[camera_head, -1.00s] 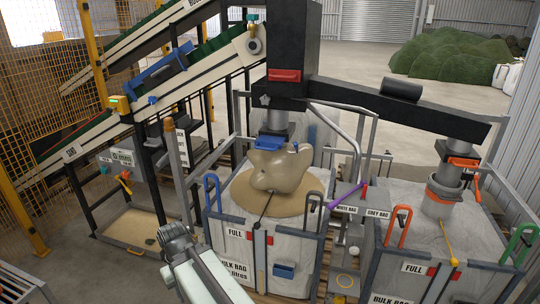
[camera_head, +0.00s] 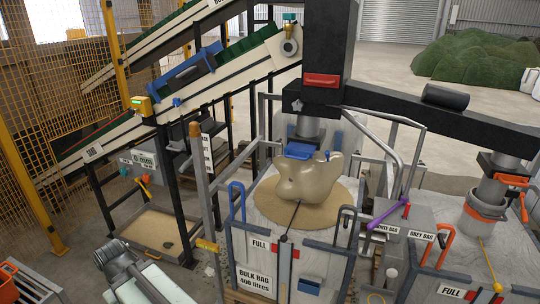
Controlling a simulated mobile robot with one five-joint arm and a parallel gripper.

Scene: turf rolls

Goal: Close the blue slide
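The blue slide (camera_head: 299,151) sits at the bottom of the grey spout (camera_head: 307,129), under the black machine housing. Its blue plate sticks out at the front of the spout; how far it is pushed in is hard to tell. A grey and white arm part, apparently mine, shows at the bottom left, well apart from the slide. No gripper fingers can be made out.
Grey posts and rails (camera_head: 388,157) surround the bag frame. A purple lever (camera_head: 388,215) and a second spout with an orange handle (camera_head: 510,181) are at the right. Conveyors (camera_head: 184,98) and yellow mesh fencing (camera_head: 40,130) stand at the left. Open floor lies behind.

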